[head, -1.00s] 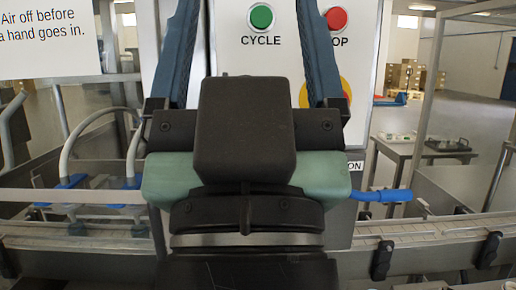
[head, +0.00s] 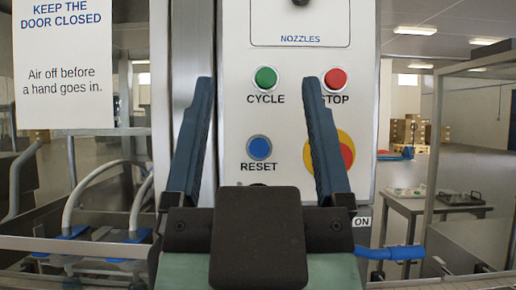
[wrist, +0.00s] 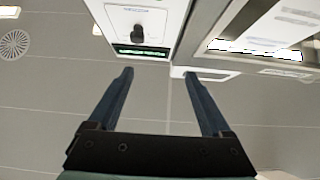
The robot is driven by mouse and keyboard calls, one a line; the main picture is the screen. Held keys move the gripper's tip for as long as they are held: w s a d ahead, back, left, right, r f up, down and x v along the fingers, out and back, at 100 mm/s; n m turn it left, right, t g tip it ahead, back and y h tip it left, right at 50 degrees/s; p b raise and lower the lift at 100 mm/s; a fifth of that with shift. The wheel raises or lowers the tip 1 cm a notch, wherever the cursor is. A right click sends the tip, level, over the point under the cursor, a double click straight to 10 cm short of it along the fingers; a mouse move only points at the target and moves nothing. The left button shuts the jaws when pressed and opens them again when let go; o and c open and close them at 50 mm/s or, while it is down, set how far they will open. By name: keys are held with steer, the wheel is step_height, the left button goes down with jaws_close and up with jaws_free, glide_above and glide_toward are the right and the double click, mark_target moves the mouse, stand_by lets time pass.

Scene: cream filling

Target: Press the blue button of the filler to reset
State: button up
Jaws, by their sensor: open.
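The blue reset button (head: 259,147) sits on the filler's pale control panel (head: 237,115) in the head view, above its RESET label. My gripper (head: 262,85) is open and empty, with its two blue fingers pointing up. In the head view the button shows between the fingers, nearer the left one. I cannot tell how far the fingertips are from the panel. In the wrist view my gripper (wrist: 160,74) shows open fingers with nothing between them, and the blue button is not visible there.
A green CYCLE button (head: 265,79) and a red STOP button (head: 335,79) are above. A red and yellow emergency stop (head: 344,152) is partly behind the right finger. A notice (head: 63,60) is at left. A blue-handled part (head: 388,252) juts out at lower right.

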jaws_close()
stand_by(1.5)
